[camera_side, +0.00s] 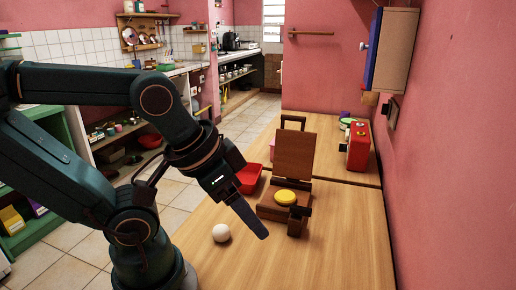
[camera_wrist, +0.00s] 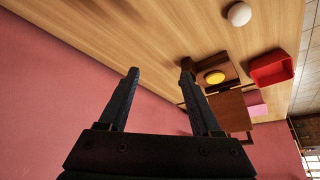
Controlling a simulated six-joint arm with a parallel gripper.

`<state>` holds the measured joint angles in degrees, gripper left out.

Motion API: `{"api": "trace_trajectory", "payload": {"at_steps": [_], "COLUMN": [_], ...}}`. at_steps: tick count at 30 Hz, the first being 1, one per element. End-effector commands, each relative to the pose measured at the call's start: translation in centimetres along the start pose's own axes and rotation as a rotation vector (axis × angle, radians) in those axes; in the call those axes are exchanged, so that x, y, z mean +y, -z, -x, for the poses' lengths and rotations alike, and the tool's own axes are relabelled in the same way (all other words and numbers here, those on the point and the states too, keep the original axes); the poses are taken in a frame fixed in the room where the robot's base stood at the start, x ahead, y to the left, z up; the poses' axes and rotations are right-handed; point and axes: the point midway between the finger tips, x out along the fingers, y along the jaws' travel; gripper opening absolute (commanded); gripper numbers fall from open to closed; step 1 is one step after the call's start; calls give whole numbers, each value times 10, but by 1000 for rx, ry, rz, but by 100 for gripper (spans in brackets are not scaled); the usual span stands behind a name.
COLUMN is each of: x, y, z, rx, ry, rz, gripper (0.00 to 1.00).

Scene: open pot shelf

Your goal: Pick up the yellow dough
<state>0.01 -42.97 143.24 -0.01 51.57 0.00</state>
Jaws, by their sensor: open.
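The yellow dough (camera_side: 285,197) is a small flat round disc lying on the lower plate of a wooden press (camera_side: 295,152), whose lid stands raised behind it. In the wrist view the dough (camera_wrist: 215,77) shows right of the fingers, beyond the right fingertip. My gripper (camera_side: 255,222) is left of and nearer than the press in the side view, pointing down and to the right, apart from the dough. In the wrist view my gripper (camera_wrist: 160,68) has its two fingers spread with nothing between them. The side view shows only one finger clearly.
A white ball (camera_side: 221,233) lies on the wooden table (camera_side: 340,245) left of the fingers. A red tray (camera_side: 248,178) stands left of the press. A red box (camera_side: 358,146) stands farther back, near the pink wall. The table's front right is clear.

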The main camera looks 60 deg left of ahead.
Motion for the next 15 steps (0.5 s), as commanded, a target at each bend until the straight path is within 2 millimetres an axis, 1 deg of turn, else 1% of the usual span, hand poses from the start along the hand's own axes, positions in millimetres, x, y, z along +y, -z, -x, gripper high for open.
{"api": "trace_trajectory", "payload": {"at_steps": [1,2,10,11,13,15], "x": [0,0,0,0,-1,-5], "y": [0,0,2,6,26,44], "z": [0,0,0,1,5,4], "rx": [0,0,11,28,90,115], "ry": [0,0,0,1,3,14], "rz": [0,0,4,6,13,33], "gripper": [88,100,100,100,100,100]}}
